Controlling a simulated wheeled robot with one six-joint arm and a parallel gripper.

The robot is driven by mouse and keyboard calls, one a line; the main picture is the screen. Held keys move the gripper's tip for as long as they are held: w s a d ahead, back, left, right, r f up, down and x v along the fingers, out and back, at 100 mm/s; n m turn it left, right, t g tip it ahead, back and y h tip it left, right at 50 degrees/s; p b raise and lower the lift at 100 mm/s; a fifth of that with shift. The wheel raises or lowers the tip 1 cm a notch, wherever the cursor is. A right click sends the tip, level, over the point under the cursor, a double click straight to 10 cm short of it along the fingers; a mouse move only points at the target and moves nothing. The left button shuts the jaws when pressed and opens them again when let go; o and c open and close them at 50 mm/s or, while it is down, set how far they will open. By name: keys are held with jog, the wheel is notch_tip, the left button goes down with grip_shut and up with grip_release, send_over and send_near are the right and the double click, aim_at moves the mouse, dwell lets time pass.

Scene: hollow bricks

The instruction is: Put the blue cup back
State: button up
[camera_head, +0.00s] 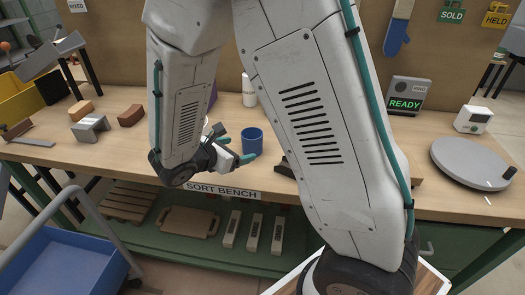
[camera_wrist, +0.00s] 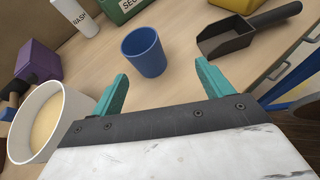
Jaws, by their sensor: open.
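The blue cup (camera_head: 252,141) stands upright on the wooden bench, open side up. In the wrist view the cup (camera_wrist: 144,52) is just beyond my fingertips, nearer the left finger, and nothing holds it. My gripper (camera_head: 235,150) is low over the bench beside the cup, with its teal fingers apart. In the wrist view my gripper (camera_wrist: 160,71) is open and empty, with bare bench between the fingers. My arm hides part of the bench around the cup in the head view.
A white tub with beige contents (camera_wrist: 48,118) and a purple block (camera_wrist: 38,62) are left of my gripper. A dark scoop (camera_wrist: 243,34) lies to the right. A white bottle (camera_wrist: 78,16) stands behind. A round grey plate (camera_head: 470,160) is at the bench's right end.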

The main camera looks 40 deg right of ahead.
jog(key=s+d+r+m+g+y, duration=0.4)
jog(key=s+r+m+g+y, duration=0.1)
jog(key=s+r+m, duration=0.7)
jog(key=s+a+r+m+t+y, duration=0.1)
jog(key=s+a+r+m+y, duration=0.1)
jog(key=s, duration=0.4)
jog(key=s+a+r+m+t+y, duration=0.1)
jog(key=s+a+r+m+y, duration=0.1)
jog(key=s+a+m+y, duration=0.2)
jog(key=shift+s+r+m+t+y, duration=0.15)
jog(key=shift+s+m+t+y, duration=0.15)
jog(key=shift+s+m+y, duration=0.6)
